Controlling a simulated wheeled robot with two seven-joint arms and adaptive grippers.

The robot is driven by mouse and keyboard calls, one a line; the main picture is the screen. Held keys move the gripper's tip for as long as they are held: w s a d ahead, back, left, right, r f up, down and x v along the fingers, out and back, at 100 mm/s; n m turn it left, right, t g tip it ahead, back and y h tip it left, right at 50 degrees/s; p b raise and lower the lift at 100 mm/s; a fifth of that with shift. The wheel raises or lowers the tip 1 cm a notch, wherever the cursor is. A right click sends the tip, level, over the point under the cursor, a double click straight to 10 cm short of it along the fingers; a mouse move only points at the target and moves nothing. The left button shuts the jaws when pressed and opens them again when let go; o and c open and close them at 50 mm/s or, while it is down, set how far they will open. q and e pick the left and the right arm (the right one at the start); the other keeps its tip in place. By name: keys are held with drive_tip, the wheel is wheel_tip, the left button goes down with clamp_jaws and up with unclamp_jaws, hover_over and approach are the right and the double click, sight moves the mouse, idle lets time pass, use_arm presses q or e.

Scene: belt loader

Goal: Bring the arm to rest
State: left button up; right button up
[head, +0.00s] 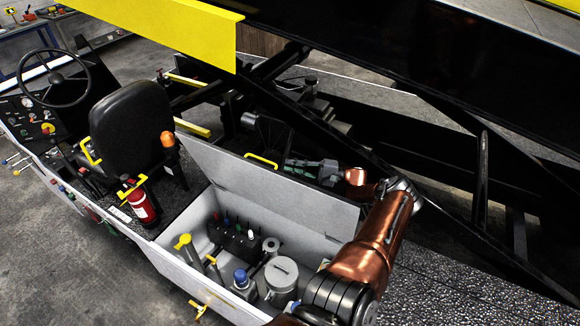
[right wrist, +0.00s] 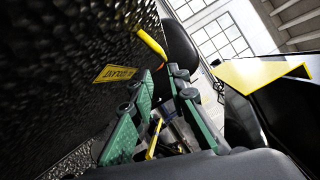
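My right arm (head: 375,240) is copper-coloured and reaches in from the lower right of the head view, bending back at its elbow. My right gripper (head: 300,165) is just behind the raised lid (head: 275,190) of the white box (head: 170,240). In the right wrist view its green fingers (right wrist: 162,75) stand apart with a narrow gap and nothing held between them. The lid's dark textured outer face (right wrist: 60,70) is close on the left there, with a yellow handle (right wrist: 151,43) and a yellow label (right wrist: 114,74). My left gripper is not in view.
The open box holds a grey canister (head: 282,273), a blue-capped part (head: 242,280) and a yellow-topped part (head: 183,242). A black seat (head: 125,120), red extinguisher (head: 141,204) and steering wheel (head: 54,78) are left. Black conveyor beams (head: 400,60) pass above and behind the gripper.

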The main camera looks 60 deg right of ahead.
sight(267, 162)
drive_tip(key=x, duration=1.1)
drive_tip(key=shift+w+a+r, duration=0.15)
drive_tip(key=shift+w, duration=0.15)
